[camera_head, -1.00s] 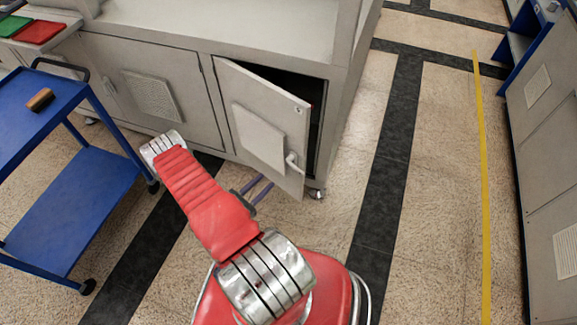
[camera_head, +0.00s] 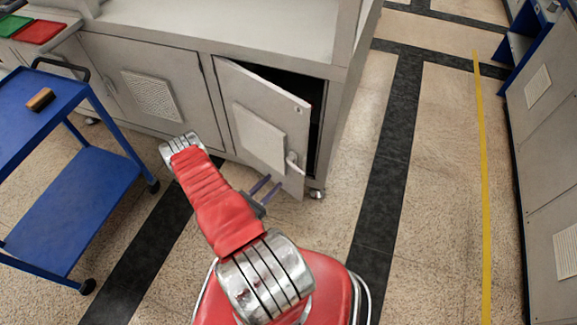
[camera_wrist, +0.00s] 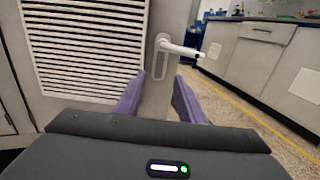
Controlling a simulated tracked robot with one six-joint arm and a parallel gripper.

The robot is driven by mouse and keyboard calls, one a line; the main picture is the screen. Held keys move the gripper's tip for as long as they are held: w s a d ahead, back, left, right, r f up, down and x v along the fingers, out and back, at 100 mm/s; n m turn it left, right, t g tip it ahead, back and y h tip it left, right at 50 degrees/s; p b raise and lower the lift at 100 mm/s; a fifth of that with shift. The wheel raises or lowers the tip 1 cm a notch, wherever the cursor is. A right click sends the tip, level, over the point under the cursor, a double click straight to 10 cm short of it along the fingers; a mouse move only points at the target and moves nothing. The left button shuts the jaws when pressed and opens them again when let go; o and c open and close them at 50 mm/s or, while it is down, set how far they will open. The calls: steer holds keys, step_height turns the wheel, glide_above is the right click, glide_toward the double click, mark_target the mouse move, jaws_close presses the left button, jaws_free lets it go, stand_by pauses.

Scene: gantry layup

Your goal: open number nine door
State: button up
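A grey cabinet door (camera_head: 262,112) stands ajar at the right end of the long grey cabinet, with a dark gap along its right edge. No number can be read on it. Its white lever handle (camera_head: 293,160) is near the free edge; it also shows in the wrist view (camera_wrist: 178,48), pointing right. My gripper (camera_head: 268,187) is low in front of the door, just below and left of the handle. In the wrist view its two purple fingers (camera_wrist: 158,98) are spread apart with nothing between them, below the handle and apart from it.
A blue cart (camera_head: 70,215) with a brown brush (camera_head: 40,99) on top stands at the left. A second closed door (camera_head: 150,92) is left of the open one. The floor right of the cabinet is clear up to a yellow line (camera_head: 482,180).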

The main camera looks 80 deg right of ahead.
steer(key=x, duration=1.1)
steer(key=shift+d, duration=0.1)
jaws_close()
stand_by(0.4)
